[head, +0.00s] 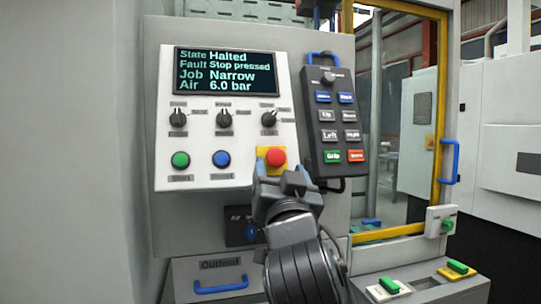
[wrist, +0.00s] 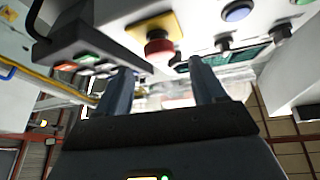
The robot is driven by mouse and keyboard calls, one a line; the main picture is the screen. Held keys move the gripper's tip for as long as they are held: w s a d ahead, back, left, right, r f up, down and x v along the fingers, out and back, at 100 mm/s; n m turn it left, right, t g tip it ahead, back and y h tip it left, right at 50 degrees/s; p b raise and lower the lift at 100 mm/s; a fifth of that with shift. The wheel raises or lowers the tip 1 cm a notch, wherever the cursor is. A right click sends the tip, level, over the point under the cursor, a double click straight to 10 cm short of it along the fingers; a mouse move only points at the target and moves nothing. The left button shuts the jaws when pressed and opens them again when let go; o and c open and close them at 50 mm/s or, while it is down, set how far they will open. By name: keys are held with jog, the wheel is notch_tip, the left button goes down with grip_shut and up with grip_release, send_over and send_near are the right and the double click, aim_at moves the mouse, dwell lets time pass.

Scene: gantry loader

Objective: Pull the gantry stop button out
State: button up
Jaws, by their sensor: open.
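The gantry stop button (head: 276,157) is a red mushroom head on a yellow plate (head: 263,152), at the lower right of the white control panel. In the wrist view the red button (wrist: 158,50) shows above and between my finger tips, with its yellow plate (wrist: 150,27) behind. My gripper (head: 284,178) is just below the button in the head view and covers the plate's lower part. In the wrist view my gripper (wrist: 160,72) has its two fingers spread with nothing between them. I cannot tell whether a finger touches the button.
The screen (head: 226,72) reads Halted, Stop pressed, Narrow, 6.0 bar. A green button (head: 180,160), a blue button (head: 221,158) and three knobs share the panel. A dark pendant (head: 335,120) hangs close right of the button. A yellow-framed window (head: 440,90) is farther right.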

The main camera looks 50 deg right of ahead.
aim_at(277, 158)
jog(key=shift+p+x, duration=0.9)
jog(key=shift+x, duration=2.25)
jog(key=shift+c, duration=0.5)
